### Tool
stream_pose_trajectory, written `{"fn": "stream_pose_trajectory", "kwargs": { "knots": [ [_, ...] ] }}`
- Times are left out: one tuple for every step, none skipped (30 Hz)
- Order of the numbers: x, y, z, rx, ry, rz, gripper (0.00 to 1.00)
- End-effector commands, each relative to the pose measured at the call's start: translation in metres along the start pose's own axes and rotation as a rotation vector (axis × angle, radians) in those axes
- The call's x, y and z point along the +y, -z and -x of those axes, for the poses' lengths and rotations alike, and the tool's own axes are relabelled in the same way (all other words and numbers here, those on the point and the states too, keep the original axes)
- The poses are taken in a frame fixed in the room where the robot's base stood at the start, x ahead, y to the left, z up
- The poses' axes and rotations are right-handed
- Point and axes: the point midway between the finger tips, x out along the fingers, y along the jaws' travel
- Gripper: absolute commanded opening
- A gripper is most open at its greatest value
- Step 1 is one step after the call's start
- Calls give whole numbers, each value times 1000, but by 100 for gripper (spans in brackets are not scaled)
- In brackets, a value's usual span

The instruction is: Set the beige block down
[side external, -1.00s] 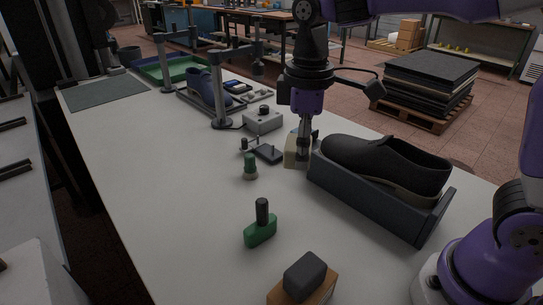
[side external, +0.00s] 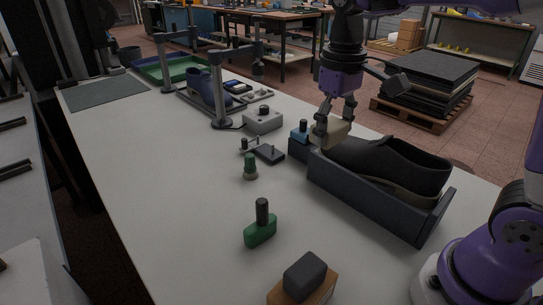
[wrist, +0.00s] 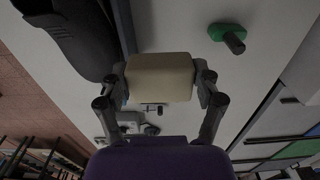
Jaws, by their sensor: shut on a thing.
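The beige block (side external: 327,133) is held up in my gripper (side external: 333,122), close to the far left end of the dark tray (side external: 365,203). In the side view the fingers partly cover it. In the wrist view the beige block (wrist: 160,77) sits between the two fingertips of my gripper (wrist: 160,84), which are shut on its sides. I cannot tell exactly how high it is above the table (side external: 190,200).
A black shoe (side external: 390,163) lies in the dark tray. A blue block-like piece with a black knob (side external: 299,133) stands left of my gripper. The left middle of the table is clear.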

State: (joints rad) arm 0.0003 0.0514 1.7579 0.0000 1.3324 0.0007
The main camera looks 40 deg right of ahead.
Motion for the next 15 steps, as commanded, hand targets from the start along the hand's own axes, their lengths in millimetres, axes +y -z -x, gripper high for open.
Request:
{"fn": "stream_pose_trajectory", "kwargs": {
  "knots": [
    [0,0,0,0,0,0,33],
    [0,1,0,0,0,1,33],
    [0,3,-2,-2,0,1,33],
    [0,6,-3,-2,0,1,33],
    [0,10,-5,-2,-1,1,33],
    [-1,17,-9,-3,-1,1,33],
    [-1,23,-13,-4,-1,1,33],
    [-2,30,-17,-5,-2,1,33],
    [-2,40,-23,-6,-3,1,33],
    [-2,47,-28,-6,-3,1,33],
    [-3,54,-33,-7,-4,1,33],
    [-3,62,-40,-7,-5,1,33],
    [-4,68,-45,-7,-5,1,33],
    [-4,74,-50,-6,-6,1,33],
    [-4,80,-56,-6,-6,1,33]
  ]
}}
